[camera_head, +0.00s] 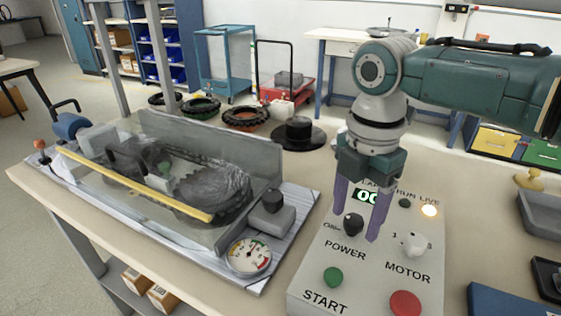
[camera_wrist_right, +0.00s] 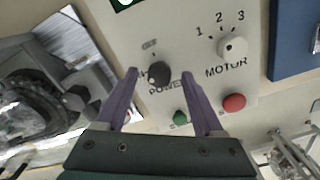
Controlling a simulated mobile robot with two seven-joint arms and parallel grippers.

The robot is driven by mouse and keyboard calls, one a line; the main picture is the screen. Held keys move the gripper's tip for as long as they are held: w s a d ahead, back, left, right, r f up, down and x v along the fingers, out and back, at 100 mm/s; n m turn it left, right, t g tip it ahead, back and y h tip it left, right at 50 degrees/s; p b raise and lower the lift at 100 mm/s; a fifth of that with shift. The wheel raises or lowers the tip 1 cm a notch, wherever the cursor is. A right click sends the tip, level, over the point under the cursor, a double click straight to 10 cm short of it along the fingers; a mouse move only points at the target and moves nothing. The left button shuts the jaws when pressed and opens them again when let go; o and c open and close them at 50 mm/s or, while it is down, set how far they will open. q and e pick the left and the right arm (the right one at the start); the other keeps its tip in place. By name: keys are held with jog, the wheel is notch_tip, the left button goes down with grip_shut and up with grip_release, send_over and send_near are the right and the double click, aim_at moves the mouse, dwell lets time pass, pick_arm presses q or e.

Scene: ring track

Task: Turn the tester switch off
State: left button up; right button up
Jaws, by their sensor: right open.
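The tester panel (camera_head: 325,300) is a pale sloped box on the bench. Its black POWER knob (camera_head: 353,224) also shows in the wrist view (camera_wrist_right: 159,74). My right gripper (camera_head: 356,224) points down, open, with its purple fingers on either side of this knob. In the wrist view the fingertips (camera_wrist_right: 160,74) flank the knob with gaps, and I see no clear contact. The LIVE lamp (camera_head: 429,210) glows and the green display (camera_head: 367,196) is lit, partly hidden by a finger. My left gripper is not in view.
On the panel are a white MOTOR knob (camera_head: 414,244), a green START button (camera_head: 333,277) and a red button (camera_head: 405,303). Left stands a clear-covered rig (camera_head: 205,125) with a gauge (camera_head: 249,256). A grey tray (camera_head: 545,212) lies right.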

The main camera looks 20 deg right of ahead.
grip_shut()
dwell(0.6)
